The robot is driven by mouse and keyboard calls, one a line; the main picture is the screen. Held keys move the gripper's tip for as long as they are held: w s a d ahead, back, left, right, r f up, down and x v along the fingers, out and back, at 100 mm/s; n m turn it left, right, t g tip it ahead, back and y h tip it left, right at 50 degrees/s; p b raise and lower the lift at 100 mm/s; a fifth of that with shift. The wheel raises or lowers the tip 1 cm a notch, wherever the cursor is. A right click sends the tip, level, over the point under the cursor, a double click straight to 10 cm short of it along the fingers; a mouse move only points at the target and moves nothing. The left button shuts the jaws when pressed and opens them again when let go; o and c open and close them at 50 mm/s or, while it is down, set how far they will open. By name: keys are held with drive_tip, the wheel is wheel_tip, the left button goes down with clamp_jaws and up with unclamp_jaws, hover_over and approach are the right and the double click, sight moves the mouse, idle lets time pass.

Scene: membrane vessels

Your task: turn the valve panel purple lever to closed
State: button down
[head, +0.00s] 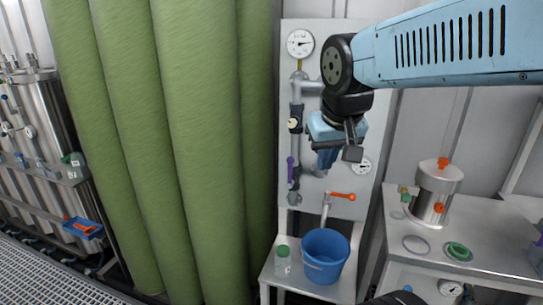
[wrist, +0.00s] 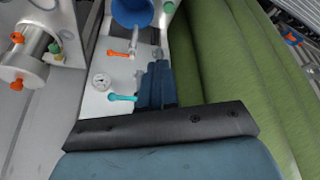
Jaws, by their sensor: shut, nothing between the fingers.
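The valve panel (head: 345,205) is a pale upright board with grey pipes in the head view. The purple lever (head: 290,170) is on the left vertical pipe, with its handle pointing up along the pipe. My gripper (head: 326,161) is shut and empty, in front of the panel and to the right of the purple lever, apart from it in the picture. In the wrist view the blue fingers (wrist: 157,84) are together beside the panel's teal lever (wrist: 122,97); I cannot tell if they touch it. The purple lever cannot be made out in the wrist view.
An orange lever (head: 343,196) sits on the tap above a blue bucket (head: 325,256). Gauges (head: 300,43) are on the panel. Large green membrane tubes (head: 200,150) stand close on the left. A bench (head: 480,235) with a steel vessel (head: 436,190) is at the right.

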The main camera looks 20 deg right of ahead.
drive_tip(key=w+a+f+m+g+h, duration=0.1)
drive_tip(key=w+a+f+m+h, duration=0.1)
drive_tip(key=w, duration=0.8)
drive_tip(key=w+a+f+m+g+h, duration=0.1)
drive_tip(key=w+a+f+h, duration=0.1)
drive_tip(key=w, duration=0.8)
drive_tip(key=w+a+f+m+g+h, duration=0.1)
drive_tip(key=w+a+f+m+h, duration=0.1)
drive_tip(key=w, duration=0.8)
drive_tip(key=x, duration=1)
drive_tip(key=shift+d, duration=0.2)
drive_tip(key=shift+w+r, duration=0.1)
